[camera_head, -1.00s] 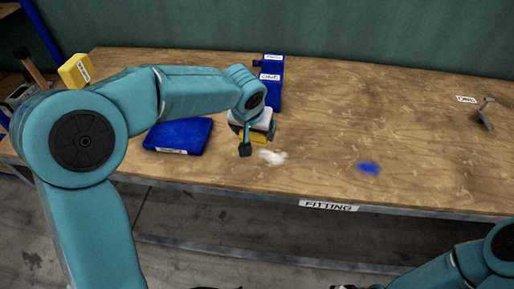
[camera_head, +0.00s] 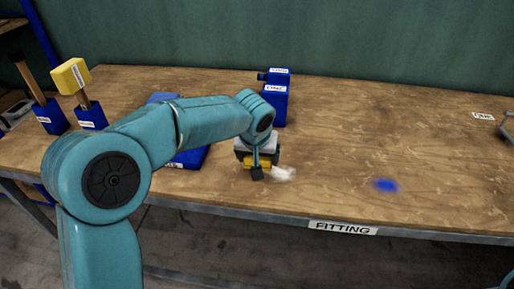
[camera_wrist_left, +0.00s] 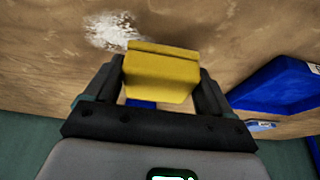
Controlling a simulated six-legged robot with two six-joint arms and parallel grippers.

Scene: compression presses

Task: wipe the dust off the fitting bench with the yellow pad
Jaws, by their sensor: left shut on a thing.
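The fitting bench (camera_head: 420,130) has a scuffed wooden top with a FITTING label on its front edge. My left gripper (camera_head: 257,170) is shut on the yellow pad (camera_head: 262,162), low over the bench near the front edge. The pad also shows between the jaws in the left wrist view (camera_wrist_left: 162,75). A white dust patch (camera_head: 284,174) lies just right of the pad; in the left wrist view the dust (camera_wrist_left: 110,30) is beside the pad's edge. I cannot tell whether the pad touches the wood. A blue patch (camera_head: 386,185) lies further right. My right gripper is out of view.
A blue tray (camera_head: 192,158) lies partly hidden behind my left arm. A blue labelled block (camera_head: 276,104) stands behind the gripper. A yellow-headed mallet (camera_head: 70,76) stands in a blue holder (camera_head: 91,117) at left. A grey metal piece (camera_head: 507,127) is at the right edge.

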